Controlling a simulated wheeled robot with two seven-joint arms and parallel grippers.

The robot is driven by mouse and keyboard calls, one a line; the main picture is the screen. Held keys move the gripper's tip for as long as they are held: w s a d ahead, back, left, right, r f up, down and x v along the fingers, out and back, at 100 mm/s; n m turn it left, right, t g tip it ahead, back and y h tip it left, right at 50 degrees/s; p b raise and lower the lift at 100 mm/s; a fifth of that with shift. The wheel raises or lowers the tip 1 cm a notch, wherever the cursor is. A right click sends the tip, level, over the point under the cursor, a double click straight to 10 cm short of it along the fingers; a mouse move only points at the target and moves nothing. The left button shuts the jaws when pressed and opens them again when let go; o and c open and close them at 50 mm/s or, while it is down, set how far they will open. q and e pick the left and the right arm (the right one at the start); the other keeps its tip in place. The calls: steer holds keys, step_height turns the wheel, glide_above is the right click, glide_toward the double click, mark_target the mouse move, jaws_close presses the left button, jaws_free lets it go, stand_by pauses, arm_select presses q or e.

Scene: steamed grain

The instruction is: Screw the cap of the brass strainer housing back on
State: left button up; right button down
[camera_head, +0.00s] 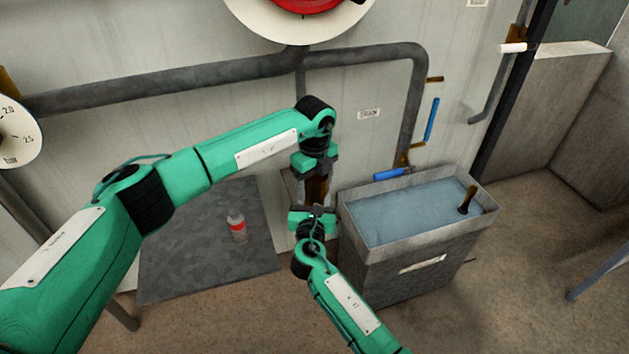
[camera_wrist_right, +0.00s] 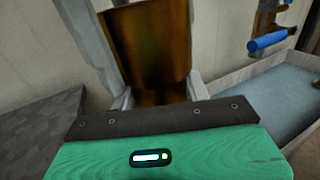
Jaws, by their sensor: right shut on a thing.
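The brass strainer housing (camera_head: 317,189) shows as a brown upright cylinder between my two grippers, in front of the wall. My left gripper (camera_head: 314,172) points down at its top; its fingertips are too small to tell open from shut. My right gripper (camera_head: 313,209) comes from below and is shut on the brass cylinder. In the right wrist view the brass cylinder (camera_wrist_right: 147,50) stands between the grey fingers of my right gripper (camera_wrist_right: 145,85). I cannot tell the cap apart from the housing; the seam is not visible.
A grey tub of water (camera_head: 349,212) stands close at the right, with a dark-handled thing (camera_head: 467,199) in it. A blue valve handle (camera_head: 389,174) is above its back rim. A bottle (camera_head: 237,226) stands on the dark table (camera_head: 180,255) at the left. Pipes (camera_head: 180,78) run along the wall.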

arm_select(q)
steer(key=c, duration=0.7)
arm_select(e)
steer(key=shift+f, duration=0.1)
arm_select(q)
steer(key=shift+m, duration=1.7)
steer(key=o, duration=1.1)
steer(key=shift+c, duration=0.2)
steer(key=shift+r, duration=0.15)
step_height(320, 180, up, 4)
steer(key=shift+r, duration=0.15)
